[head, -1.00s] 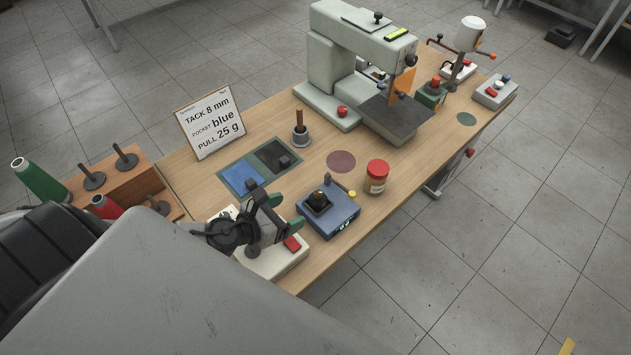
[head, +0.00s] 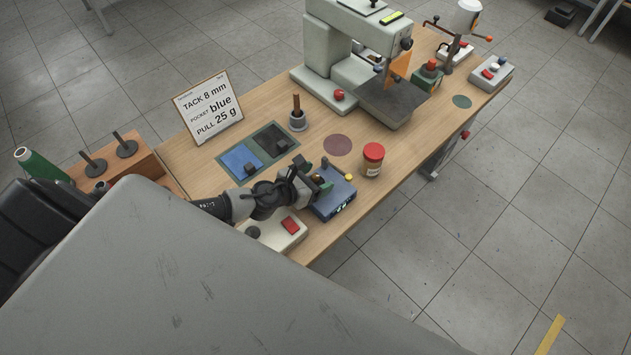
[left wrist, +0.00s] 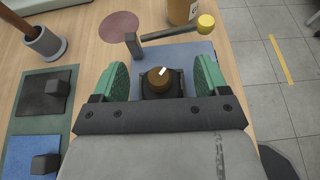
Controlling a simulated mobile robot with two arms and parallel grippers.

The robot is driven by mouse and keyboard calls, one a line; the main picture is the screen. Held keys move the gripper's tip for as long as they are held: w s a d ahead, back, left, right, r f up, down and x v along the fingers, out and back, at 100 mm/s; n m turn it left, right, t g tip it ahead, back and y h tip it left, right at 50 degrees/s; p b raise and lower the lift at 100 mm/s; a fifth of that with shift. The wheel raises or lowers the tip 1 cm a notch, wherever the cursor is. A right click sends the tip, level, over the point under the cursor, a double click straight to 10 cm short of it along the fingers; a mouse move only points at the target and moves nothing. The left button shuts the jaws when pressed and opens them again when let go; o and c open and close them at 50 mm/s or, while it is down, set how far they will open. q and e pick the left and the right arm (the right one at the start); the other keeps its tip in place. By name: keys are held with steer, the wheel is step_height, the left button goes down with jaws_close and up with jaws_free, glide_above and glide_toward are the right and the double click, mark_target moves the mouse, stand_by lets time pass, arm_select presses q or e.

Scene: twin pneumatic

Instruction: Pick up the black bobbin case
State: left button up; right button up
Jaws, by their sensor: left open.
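In the left wrist view, a small black case (left wrist: 147,94) with a round brown top (left wrist: 160,78) and a white mark sits on the blue device (left wrist: 203,50). I take it for the black bobbin case. My left gripper (left wrist: 162,72) is open, its two green-padded fingers on either side of the case, with gaps showing. I cannot tell how far down they reach. In the head view my left gripper (head: 312,181) is over the blue device (head: 341,202) and largely hides the case. My right gripper is not in view.
A dark arm with a yellow knob (left wrist: 206,21) stands just beyond the case. A red-lidded jar (head: 372,160) is near the device. A tray with blue and black pockets (head: 233,153) lies left, a dark block in each. The sewing machine (head: 335,60) stands further back.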

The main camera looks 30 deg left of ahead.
arm_select(q)
steer(key=shift+w, duration=0.1)
steer(key=c, duration=0.9)
steer(key=shift+c, duration=0.9)
steer(key=shift+r, duration=0.1)
